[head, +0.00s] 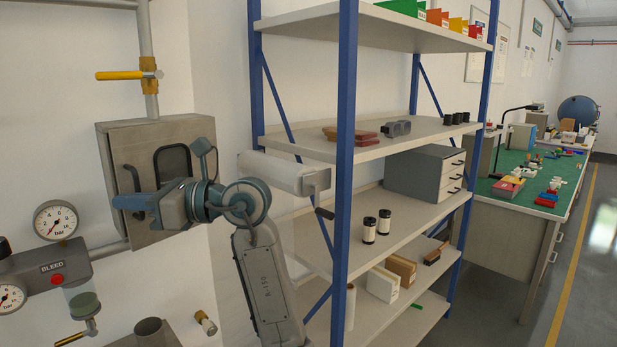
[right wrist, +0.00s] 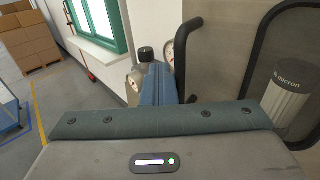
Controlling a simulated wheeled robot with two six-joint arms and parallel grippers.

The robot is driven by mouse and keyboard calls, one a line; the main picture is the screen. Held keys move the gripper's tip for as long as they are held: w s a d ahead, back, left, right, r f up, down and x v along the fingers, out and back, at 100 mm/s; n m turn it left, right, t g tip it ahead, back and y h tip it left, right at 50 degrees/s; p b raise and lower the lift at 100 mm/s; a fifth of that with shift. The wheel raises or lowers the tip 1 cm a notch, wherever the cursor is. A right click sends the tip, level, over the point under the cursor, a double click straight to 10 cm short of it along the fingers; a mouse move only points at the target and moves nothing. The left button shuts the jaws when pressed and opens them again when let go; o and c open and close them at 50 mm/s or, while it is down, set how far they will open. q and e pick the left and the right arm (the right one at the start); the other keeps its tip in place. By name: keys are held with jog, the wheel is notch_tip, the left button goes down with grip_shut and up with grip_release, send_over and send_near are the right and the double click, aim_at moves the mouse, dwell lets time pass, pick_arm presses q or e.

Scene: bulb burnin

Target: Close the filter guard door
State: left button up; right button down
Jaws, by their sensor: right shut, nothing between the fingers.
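The filter guard door (head: 120,152) is a grey metal panel with a dark-framed window, on the wall box at the left of the head view. Its black bar handle (head: 134,178) is on its left side and also shows in the right wrist view (right wrist: 183,45). In the right wrist view, a white filter marked "micron" (right wrist: 289,100) shows through the window. I cannot tell whether the door is fully flush. My right gripper (head: 118,202) is shut and empty, in front of the door near the handle's lower end; contact is unclear. My left gripper is out of view.
A yellow-handled valve (head: 120,75) sits on the pipe above the box. A gauge (head: 56,220) and a bleed block (head: 45,268) are at lower left. A blue-framed shelf (head: 345,150) stands close on the right.

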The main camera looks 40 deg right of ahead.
jog(key=shift+w+a, duration=0.25)
jog(key=shift+w, duration=0.55)
